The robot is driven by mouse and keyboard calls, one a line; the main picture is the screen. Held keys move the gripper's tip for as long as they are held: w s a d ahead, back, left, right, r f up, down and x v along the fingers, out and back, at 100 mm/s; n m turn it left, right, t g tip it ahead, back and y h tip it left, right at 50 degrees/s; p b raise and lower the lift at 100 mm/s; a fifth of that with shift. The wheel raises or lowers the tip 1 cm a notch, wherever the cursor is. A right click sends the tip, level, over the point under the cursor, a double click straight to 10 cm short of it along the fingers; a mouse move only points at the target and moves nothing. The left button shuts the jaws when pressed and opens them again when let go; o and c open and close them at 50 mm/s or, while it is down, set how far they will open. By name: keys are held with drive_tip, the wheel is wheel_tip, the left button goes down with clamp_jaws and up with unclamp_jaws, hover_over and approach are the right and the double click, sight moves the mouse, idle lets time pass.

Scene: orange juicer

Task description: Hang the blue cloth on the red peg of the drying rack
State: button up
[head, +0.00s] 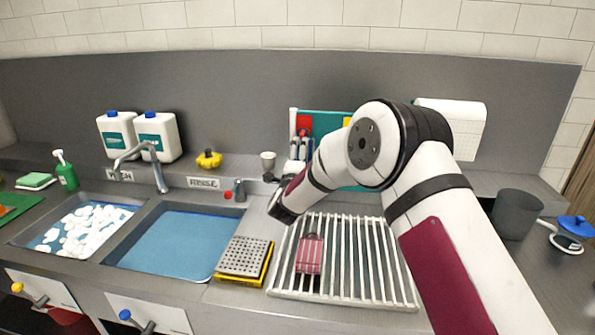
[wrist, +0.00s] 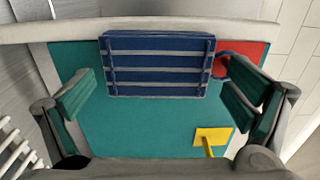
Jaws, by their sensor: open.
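The blue cloth (wrist: 158,70), with pale stripes, hangs on the teal board (wrist: 135,135) of the drying rack. Its blue loop is at the red peg (wrist: 222,65), which stands on a red patch; the loop appears to be around the peg. My gripper (wrist: 163,97) is open, its two fingers apart in front of the board, and nothing is seen held between them. In the head view the cloth (head: 300,144) shows as a small striped patch below the red patch. My arm hides part of the board there, and my fingers cannot be made out.
A yellow peg (wrist: 210,143) stands on its yellow patch. A pink striped cloth (head: 310,253) lies on the slatted drainer (head: 345,275). A perforated tray (head: 245,256) sits beside it. Two sinks are at the left; a dark grey cup (head: 516,214) stands at the right.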

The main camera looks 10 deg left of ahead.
drive_tip(key=s, duration=1)
drive_tip(key=s+d+r+n+g+y, duration=0.2)
drive_tip(key=s+d+r+n+g, duration=0.1)
drive_tip(key=s+d+r+n, duration=0.3)
drive_tip(key=s+d+r+n+g+y, duration=0.25)
drive_tip(key=s+r+n, duration=0.2)
drive_tip(key=r, duration=0.45)
drive_tip(key=s+d+f+n+g+h, duration=0.1)
drive_tip(key=s+d+n+g, duration=0.1)
drive_tip(key=s+d, duration=0.4)
drive_tip(key=s+d+f+n+g+h, duration=0.1)
drive_tip(key=s+d+n+g, duration=0.2)
drive_tip(key=s, duration=1.3)
drive_tip(key=s+d+f+n+g+h, duration=0.1)
drive_tip(key=s+d+n+g+h, duration=0.1)
drive_tip(key=s+d, duration=0.8)
drive_tip(key=shift+s+n, duration=0.4)
drive_tip(key=shift+n, duration=0.05)
drive_tip(key=shift+d, duration=0.1)
